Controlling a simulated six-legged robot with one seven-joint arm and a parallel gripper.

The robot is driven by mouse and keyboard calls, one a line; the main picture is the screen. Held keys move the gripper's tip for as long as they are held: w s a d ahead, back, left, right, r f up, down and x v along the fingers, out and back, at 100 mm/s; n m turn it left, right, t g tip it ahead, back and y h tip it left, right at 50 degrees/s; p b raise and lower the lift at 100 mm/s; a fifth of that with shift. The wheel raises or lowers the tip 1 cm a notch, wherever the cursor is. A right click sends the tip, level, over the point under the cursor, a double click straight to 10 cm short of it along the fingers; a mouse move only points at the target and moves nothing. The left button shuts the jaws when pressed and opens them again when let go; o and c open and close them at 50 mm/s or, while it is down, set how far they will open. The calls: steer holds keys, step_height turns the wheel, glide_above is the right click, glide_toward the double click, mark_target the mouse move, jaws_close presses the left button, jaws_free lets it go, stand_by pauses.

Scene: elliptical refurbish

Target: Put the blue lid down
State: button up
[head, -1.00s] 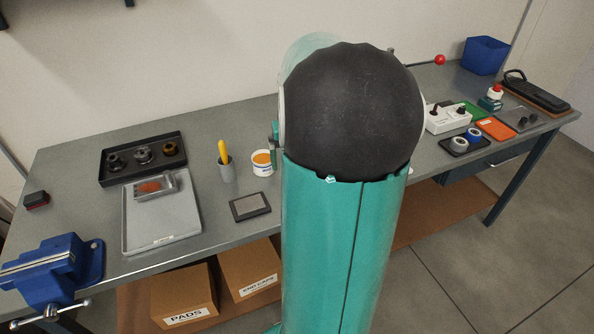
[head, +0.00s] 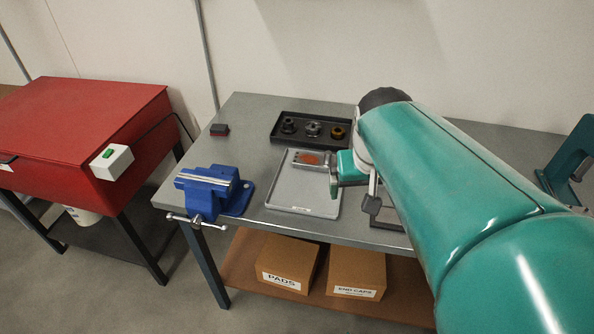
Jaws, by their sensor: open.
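I cannot make out a blue lid in the head view. My gripper (head: 336,183) is at the end of my teal arm, over the right edge of the grey tray (head: 285,197). It is open, and I see nothing between its fingers. My arm hides much of the bench right of the tray.
A blue vise (head: 212,188) is clamped at the bench's front left. A black tray (head: 297,127) with ring-like parts is behind the grey tray. A red cabinet (head: 85,125) stands left.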

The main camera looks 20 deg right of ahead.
steer(key=s+a+n+t+y, duration=0.1)
steer(key=s+a, duration=0.4)
steer(key=a, duration=0.5)
steer(key=shift+a+n+t+y, duration=0.35)
steer(key=shift+n+t, duration=0.35)
steer(key=shift+n, duration=0.4)
